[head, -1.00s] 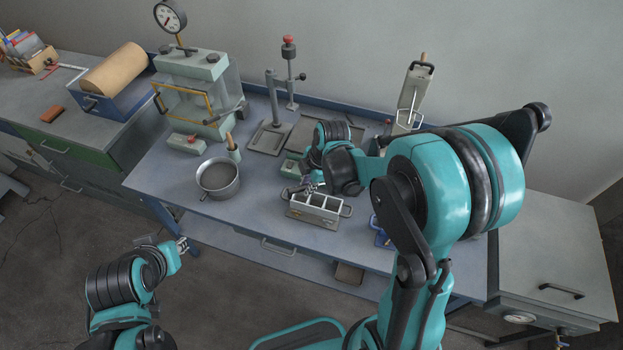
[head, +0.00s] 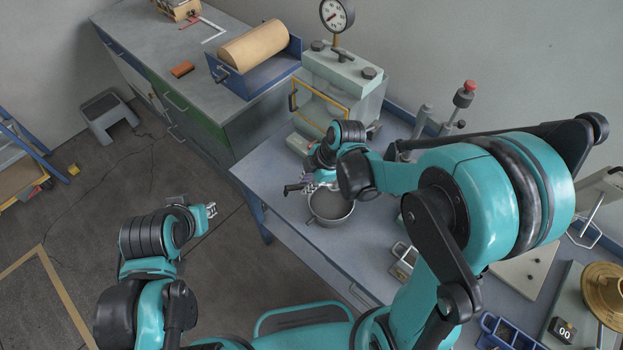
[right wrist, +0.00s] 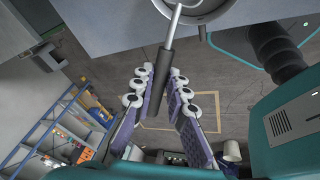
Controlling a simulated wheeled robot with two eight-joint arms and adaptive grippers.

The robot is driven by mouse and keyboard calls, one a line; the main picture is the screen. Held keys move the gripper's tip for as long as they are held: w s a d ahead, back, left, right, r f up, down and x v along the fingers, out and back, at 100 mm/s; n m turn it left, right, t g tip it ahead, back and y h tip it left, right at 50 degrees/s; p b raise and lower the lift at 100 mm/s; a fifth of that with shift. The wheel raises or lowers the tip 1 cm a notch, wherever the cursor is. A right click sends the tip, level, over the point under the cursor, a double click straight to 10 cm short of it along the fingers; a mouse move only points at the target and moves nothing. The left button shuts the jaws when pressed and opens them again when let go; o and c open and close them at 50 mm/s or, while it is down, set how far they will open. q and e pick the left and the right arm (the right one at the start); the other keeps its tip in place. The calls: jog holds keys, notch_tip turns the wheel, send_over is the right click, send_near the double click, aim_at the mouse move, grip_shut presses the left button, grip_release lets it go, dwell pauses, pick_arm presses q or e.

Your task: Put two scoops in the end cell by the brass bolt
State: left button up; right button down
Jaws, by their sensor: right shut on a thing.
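My right gripper (head: 322,178) is at the grey metal pan (head: 330,218) on the bench. In the right wrist view its purple finger pads (right wrist: 158,100) are shut on the dark handle (right wrist: 160,72) of a scoop. The scoop's metal shaft (right wrist: 175,18) runs to the pan's rim (right wrist: 203,16); its bowl and any load are out of sight. The grey mould with cells (head: 401,270) stands right of the pan, mostly hidden by my right arm. I cannot make out the brass bolt. My left gripper (head: 211,209) is empty over the floor, its small fingertips apart.
A press with a dial gauge (head: 345,72) stands behind the pan. A scale with a brass dish (head: 604,283) and a blue tray (head: 507,331) are at the right. A side bench (head: 205,50) carries a tan roll (head: 262,46). Bench space between pan and mould looks clear.

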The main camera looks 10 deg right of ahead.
jog(key=shift+d+f+y+b, duration=0.4)
jog(key=shift+f+y+b, duration=0.1)
jog(key=shift+y+b, duration=0.15)
jog(key=d+f+y+b, duration=0.1)
jog(key=y+b, duration=0.1)
jog(key=b, duration=0.1)
jog(key=d+f+y+b, duration=0.1)
jog(key=b, duration=0.1)
jog(key=shift+w+d+f+m+g+y, duration=0.25)
jog(key=shift+w+d+f+m+g, duration=0.05)
jog(key=shift+d, duration=0.05)
jog(key=shift+y, duration=0.4)
jog(key=f+b, duration=0.5)
jog(key=b, duration=0.1)
jog(key=shift+d+f, duration=0.15)
jog(key=shift+d, duration=0.05)
